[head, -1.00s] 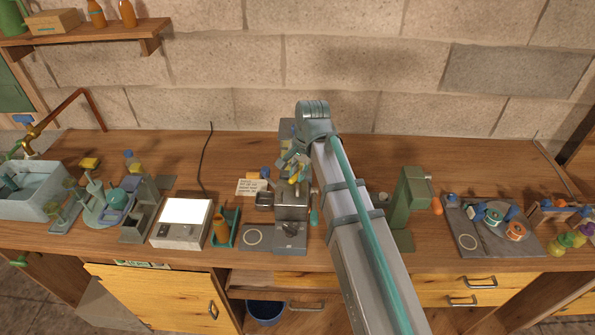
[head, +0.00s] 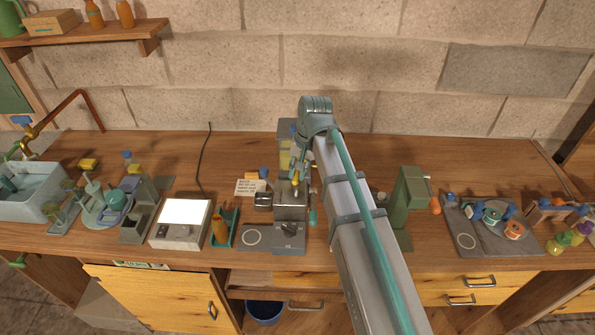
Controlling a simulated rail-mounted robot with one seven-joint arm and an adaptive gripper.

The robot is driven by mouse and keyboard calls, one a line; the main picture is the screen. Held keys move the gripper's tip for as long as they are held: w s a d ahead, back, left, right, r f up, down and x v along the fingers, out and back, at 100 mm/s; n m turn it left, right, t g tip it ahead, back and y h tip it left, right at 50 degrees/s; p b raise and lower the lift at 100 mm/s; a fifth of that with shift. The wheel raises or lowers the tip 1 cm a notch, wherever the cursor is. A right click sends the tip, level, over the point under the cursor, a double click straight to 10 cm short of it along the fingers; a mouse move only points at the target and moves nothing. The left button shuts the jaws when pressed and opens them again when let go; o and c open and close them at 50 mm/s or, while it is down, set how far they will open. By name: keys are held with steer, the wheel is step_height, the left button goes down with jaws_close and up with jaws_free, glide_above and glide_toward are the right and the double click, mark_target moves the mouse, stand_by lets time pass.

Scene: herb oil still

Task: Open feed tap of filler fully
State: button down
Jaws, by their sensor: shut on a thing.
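The filler (head: 291,212) is a grey machine with a dark knob on its front, standing mid-bench. A tall grey part with yellowish contents (head: 285,158) rises behind it. My gripper (head: 296,180) points down over the back of the filler's top. It is shut at the place of the feed tap, where a small yellow piece shows between or beside the fingers. The fingers hide most of the tap, so its angle cannot be read.
A white-screened box (head: 184,223) and an orange bottle in a teal tray (head: 221,228) stand left of the filler. A written card (head: 250,187) is behind. A green press (head: 411,200) stands right, beyond my arm.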

steer(key=c, duration=1.1)
jaws_free()
step_height(320, 180, up, 12)
steer(key=d, duration=0.2)
steer(key=shift+s+d, duration=0.15)
steer(key=shift+f, duration=0.15)
